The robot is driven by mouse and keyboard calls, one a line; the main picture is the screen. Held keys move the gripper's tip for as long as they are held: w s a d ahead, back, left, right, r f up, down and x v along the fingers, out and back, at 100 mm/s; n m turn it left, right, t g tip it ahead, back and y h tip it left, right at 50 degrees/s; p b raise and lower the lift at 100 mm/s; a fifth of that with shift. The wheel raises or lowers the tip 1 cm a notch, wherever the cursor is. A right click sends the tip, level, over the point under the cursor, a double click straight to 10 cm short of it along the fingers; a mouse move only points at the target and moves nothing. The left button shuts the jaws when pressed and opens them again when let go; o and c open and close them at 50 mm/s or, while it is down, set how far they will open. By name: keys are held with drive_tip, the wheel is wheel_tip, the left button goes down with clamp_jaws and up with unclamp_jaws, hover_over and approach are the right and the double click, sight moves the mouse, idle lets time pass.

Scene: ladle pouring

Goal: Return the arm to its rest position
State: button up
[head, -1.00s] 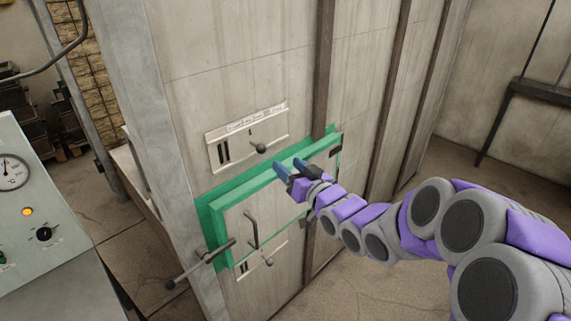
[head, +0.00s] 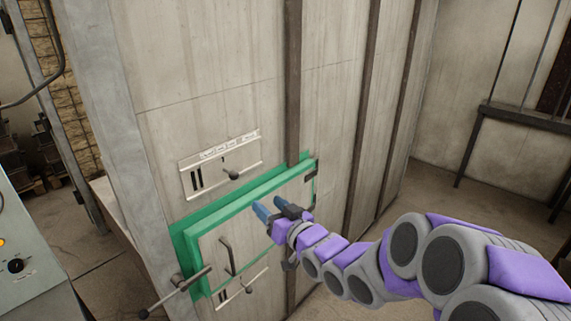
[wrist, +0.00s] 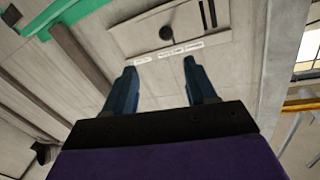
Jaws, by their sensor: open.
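My gripper (head: 268,212) is open and empty in the head view, in front of the upper part of a green-framed hatch door (head: 240,248) on a grey wall panel. My arm reaches in from the lower right, stretched toward the hatch. In the wrist view my two blue fingers (wrist: 160,85) are spread apart with nothing between them. Whether the fingers touch the door cannot be told.
A labelled plate with a small knob (head: 220,165) is above the hatch. The hatch has a bent handle (head: 229,257) and a bar latch (head: 178,292). A control console (head: 35,270) stands at the left. A dark metal stand (head: 515,118) is at the right. Open floor lies between.

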drive_tip(key=s+d+f+m+g+h, duration=0.2)
drive_tip(key=s+d+f+g+h, duration=0.25)
drive_tip(key=s+d, duration=0.45)
drive_tip(key=s+d+f+m+g+h, duration=0.1)
drive_tip(key=s+d+f+g+h, duration=0.25)
drive_tip(key=s+d+h, duration=0.45)
drive_tip(key=s+d+m+g, duration=0.1)
drive_tip(key=s+d+g, duration=0.1)
drive_tip(key=s, duration=1)
drive_tip(key=s+d+m+g, duration=0.1)
drive_tip(key=s+g, duration=0.4)
drive_tip(key=s, duration=0.7)
drive_tip(key=shift+s+d+m+y, duration=0.15)
drive_tip(key=shift+d+m+y, duration=0.3)
drive_tip(key=shift+d, duration=0.45)
drive_tip(key=shift+r, duration=0.1)
